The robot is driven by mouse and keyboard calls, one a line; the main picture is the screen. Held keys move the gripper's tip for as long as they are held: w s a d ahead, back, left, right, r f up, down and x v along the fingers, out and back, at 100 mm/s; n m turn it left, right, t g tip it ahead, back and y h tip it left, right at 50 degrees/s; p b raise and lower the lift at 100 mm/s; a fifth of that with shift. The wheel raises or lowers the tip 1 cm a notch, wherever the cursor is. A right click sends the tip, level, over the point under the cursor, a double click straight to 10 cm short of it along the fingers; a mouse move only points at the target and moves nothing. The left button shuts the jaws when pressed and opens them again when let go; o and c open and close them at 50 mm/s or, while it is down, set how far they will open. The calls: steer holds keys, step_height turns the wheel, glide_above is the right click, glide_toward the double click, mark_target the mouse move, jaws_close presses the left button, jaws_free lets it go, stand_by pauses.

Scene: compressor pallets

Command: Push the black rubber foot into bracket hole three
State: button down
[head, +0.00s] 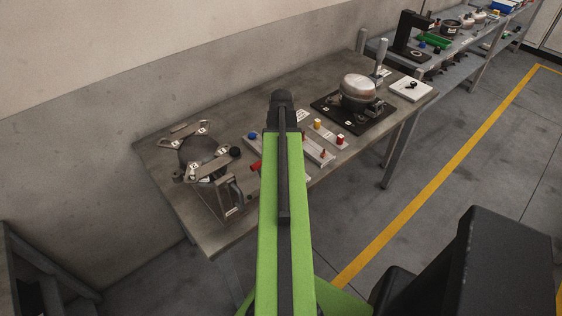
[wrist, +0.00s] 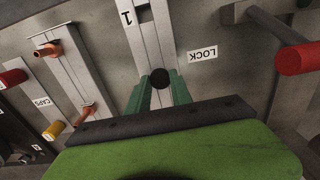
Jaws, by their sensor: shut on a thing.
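The black rubber foot (wrist: 160,77) shows as a small dark round piece in the wrist view. It sits between the green fingertips of my gripper (wrist: 160,83), which is shut on it. In the head view my own arm hides the fingertips and the held foot. A round fixture with several labelled bracket arms (head: 195,150) stands on the left of the bench. A black round piece (head: 235,152) is at its right side. The numbers on the arms are too small to read surely. In the wrist view a pale rail marked 1 (wrist: 127,18) lies beyond the fingertips.
A LOCK label (wrist: 203,54) and a red-ended handle (wrist: 297,58) lie to the right in the wrist view. A strip with copper-coloured fittings (wrist: 72,68) lies left. A silver compressor (head: 357,88) stands on a black plate on the bench (head: 240,100). A white block (head: 410,89) is beyond.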

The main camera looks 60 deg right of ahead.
steer(key=shift+r, duration=0.15)
stand_by(0.8)
steer(key=shift+r+p, duration=2.9)
steer(key=shift+p, duration=0.15)
